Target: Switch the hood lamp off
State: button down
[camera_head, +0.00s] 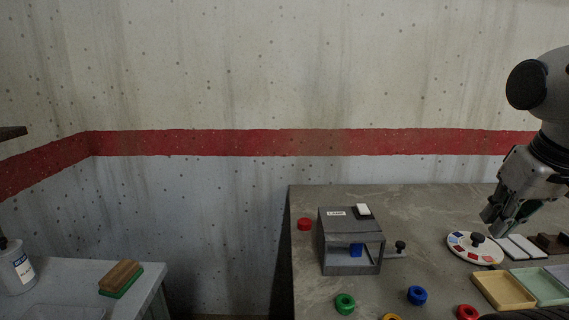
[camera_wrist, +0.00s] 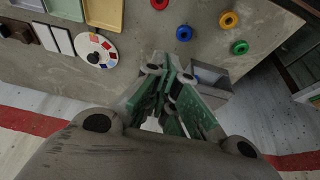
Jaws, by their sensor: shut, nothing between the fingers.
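The grey hood (camera_head: 335,237) stands on the table in the head view, with an open front, a blue block (camera_head: 357,250) inside and a label reading "LAMP" on top. A switch (camera_head: 363,211) with a white rocker and dark base sits on its top, toward the back right. I cannot tell whether the lamp inside is lit. My gripper (camera_head: 497,222) is shut and empty, well to the right of the hood, above the table near a round palette. In the wrist view the hood (camera_wrist: 219,93) is partly hidden behind my gripper (camera_wrist: 168,72), and the switch cannot be made out.
A black knob (camera_head: 400,245) on a rod sticks out of the hood's right side. The palette (camera_head: 475,248) and trays (camera_head: 504,290) are to the right. The table behind the hood is clear.

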notch_tip(320, 180, up, 4)
jog(key=m+g, duration=0.4)
jog(key=m, duration=1.4)
send_over(363, 209)
jog(key=w+d, duration=0.3)
jog(key=shift+a, duration=0.15)
notch_tip(363, 209, down, 14)
